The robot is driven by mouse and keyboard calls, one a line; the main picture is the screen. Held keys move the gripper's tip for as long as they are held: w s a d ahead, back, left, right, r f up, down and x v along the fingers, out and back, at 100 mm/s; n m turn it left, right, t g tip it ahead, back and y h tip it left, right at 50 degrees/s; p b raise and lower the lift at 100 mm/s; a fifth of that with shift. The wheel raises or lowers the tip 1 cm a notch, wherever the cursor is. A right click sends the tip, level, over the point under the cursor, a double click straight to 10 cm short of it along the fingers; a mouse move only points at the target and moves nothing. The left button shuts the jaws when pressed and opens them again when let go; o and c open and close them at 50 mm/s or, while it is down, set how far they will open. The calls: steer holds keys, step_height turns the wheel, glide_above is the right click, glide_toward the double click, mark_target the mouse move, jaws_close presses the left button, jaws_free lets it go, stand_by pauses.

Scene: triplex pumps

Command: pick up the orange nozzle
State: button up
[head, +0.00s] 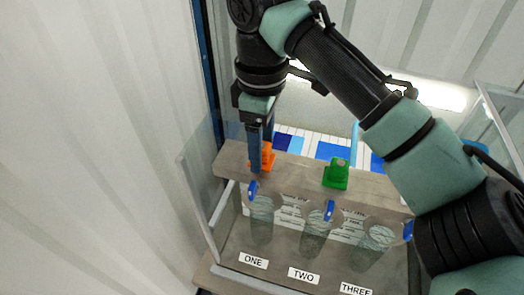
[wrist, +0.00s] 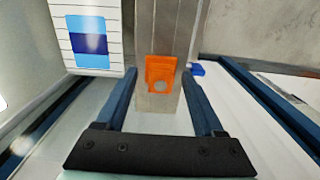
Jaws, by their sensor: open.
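The orange nozzle (head: 267,156) sits on the grey top ledge at the left end, above the label ONE. In the wrist view the nozzle (wrist: 160,74) lies ahead of and between the two blue fingers, with a round grey spot in its lower part. My gripper (head: 257,165) points down at the nozzle and partly covers it in the head view. In the wrist view my gripper (wrist: 160,88) is open, with space on both sides of the nozzle. I cannot tell whether the finger tips are level with it.
A green nozzle (head: 336,174) stands on the same ledge (head: 300,173) to the right. Blue levers (head: 329,210) show along the front, above the labels. A clear panel (head: 199,205) rises at the left end. A white sheet with blue blocks (wrist: 88,40) is at upper left.

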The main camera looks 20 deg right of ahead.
steer(key=shift+f, duration=0.15)
jaws_close()
stand_by(0.4)
